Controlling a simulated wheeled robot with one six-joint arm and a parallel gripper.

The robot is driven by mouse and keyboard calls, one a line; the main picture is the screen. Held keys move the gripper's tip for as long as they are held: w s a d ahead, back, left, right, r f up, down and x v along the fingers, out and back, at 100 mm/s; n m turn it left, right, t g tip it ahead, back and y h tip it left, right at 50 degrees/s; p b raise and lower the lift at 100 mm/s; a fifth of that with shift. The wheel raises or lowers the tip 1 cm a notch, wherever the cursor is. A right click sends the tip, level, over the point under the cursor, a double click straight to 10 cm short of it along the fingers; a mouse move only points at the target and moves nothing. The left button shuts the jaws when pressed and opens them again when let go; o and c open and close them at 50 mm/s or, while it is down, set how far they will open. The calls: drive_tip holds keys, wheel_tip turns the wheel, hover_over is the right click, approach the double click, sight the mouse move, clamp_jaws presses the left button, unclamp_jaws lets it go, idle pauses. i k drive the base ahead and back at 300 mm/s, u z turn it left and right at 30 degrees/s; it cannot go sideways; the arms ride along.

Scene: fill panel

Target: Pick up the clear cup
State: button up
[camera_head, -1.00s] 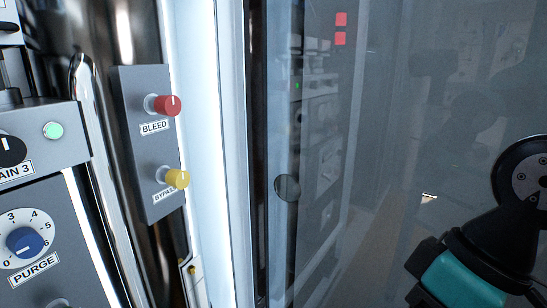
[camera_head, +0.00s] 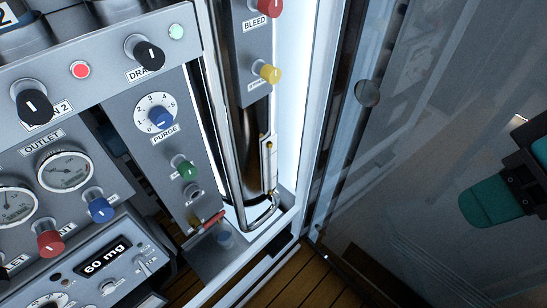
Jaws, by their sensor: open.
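A small translucent bluish shape that looks like the clear cup (camera_head: 225,239) stands on the grey ledge at the bottom of the purge panel, under a red-handled tap (camera_head: 208,223). It is small in view and its rim is hard to make out. My gripper (camera_head: 512,180) is partly in view at the right edge, with teal pads on black parts. The pads are apart with nothing seen between them. It is far to the right of the cup and higher in the picture, in front of the glass pane.
The purge panel (camera_head: 158,112) has a blue knob and a green knob (camera_head: 184,169). A bent metal pipe (camera_head: 222,150) runs down right of the ledge. A glass pane (camera_head: 420,130) fills the right side. Gauges and a dosing unit (camera_head: 105,255) stand at left. Wooden flooring (camera_head: 300,285) shows below.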

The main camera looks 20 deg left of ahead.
sight(223, 234)
drive_tip(key=u, duration=1.5)
